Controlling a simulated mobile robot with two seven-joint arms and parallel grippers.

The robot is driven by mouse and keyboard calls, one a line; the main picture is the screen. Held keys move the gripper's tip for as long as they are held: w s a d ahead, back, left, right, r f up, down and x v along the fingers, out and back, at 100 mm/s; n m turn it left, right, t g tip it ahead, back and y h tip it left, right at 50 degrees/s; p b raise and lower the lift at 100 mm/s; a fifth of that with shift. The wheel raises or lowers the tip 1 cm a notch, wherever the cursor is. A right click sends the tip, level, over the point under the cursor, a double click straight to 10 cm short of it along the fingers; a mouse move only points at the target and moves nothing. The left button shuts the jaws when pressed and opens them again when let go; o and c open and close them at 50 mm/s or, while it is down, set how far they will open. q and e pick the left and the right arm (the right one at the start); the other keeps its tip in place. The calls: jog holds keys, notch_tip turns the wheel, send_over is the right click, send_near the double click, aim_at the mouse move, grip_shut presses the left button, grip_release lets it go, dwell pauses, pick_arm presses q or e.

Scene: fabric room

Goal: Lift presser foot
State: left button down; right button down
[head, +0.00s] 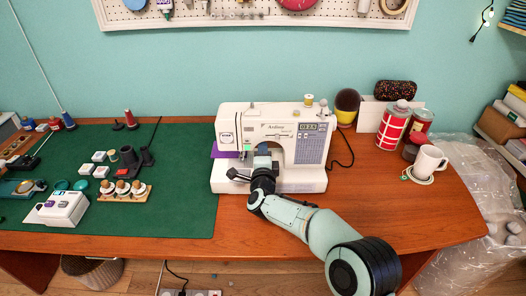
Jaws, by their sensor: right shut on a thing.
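A white sewing machine (298,143) stands upright on the wooden table, partly on the green mat. My right arm comes in from the lower right. My right gripper (250,166) is at the needle area, under the machine's arm and in front of its left head. It is shut on a small part of the machine there. The gripper and wrist hide the presser foot and its lever, so I cannot tell how high the foot is. Purple fabric (222,151) shows at the left of the needle area. My left gripper is not in view.
The green cutting mat (180,212) holds spools, small boxes and a wooden bobbin rack (124,191) to the left. Red-and-white cans (394,125) and a white mug (428,162) stand at the right.

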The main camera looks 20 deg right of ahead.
dwell(0.4)
jog(key=c, duration=1.3)
grip_release()
jog(key=shift+r, duration=0.15)
jog(key=shift+r, duration=0.15)
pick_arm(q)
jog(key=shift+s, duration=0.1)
